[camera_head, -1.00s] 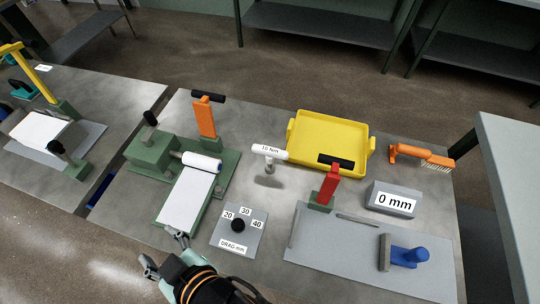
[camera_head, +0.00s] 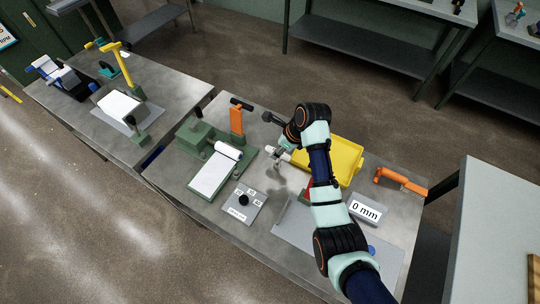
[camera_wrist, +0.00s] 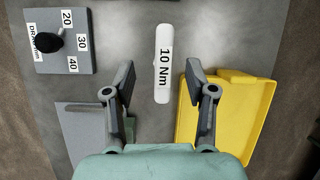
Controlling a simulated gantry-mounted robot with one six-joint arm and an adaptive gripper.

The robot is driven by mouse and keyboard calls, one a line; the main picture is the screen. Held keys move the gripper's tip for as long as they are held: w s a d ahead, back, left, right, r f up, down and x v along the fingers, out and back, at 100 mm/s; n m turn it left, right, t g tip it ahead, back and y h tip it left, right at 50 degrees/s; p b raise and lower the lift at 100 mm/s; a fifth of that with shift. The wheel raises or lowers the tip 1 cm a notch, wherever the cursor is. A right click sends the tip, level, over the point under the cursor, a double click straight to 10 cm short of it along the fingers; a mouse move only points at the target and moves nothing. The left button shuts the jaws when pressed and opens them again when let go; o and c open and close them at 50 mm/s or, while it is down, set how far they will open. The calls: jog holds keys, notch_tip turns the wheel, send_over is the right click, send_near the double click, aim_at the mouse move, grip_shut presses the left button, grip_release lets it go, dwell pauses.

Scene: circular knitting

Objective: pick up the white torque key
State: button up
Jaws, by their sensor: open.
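The white torque key, with its "10 Nm" label, shows in the wrist view (camera_wrist: 163,65) as an upright-running bar between my two spread fingers. In the head view the torque key (camera_head: 274,153) stands over the grey table left of the yellow tray, partly hidden by my arm. My gripper (camera_head: 276,133) is open and just behind and above the key in the head view. In the wrist view my gripper (camera_wrist: 160,72) has a finger on each side of the key, with a visible gap on both sides.
The yellow tray (camera_wrist: 251,82) lies close to my right finger in the wrist view. The drag dial plate (camera_wrist: 82,55) is at upper left. The orange lever (camera_head: 237,120) stands left of my gripper. My arm covers most of the red lever (camera_head: 308,188). A grey "0 mm" block (camera_head: 367,210) sits at right.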

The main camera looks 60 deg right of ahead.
aim_at(277, 160)
jog(key=shift+s+d+m, duration=0.3)
jog(key=shift+s+m, duration=0.15)
jog(key=shift+m, duration=0.05)
jog(key=shift+b+x, duration=0.55)
jog(key=shift+x, duration=0.95)
jog(key=b+x, duration=0.1)
jog(key=x, duration=0.1)
jog(key=b+x, duration=0.1)
jog(key=x, duration=0.1)
jog(key=shift+s+a+f, duration=0.15)
jog(key=shift+s+f, duration=0.05)
jog(key=shift+s, duration=0.15)
jog(key=shift+w+f, duration=0.25)
jog(key=shift+f, duration=0.15)
grip_shut()
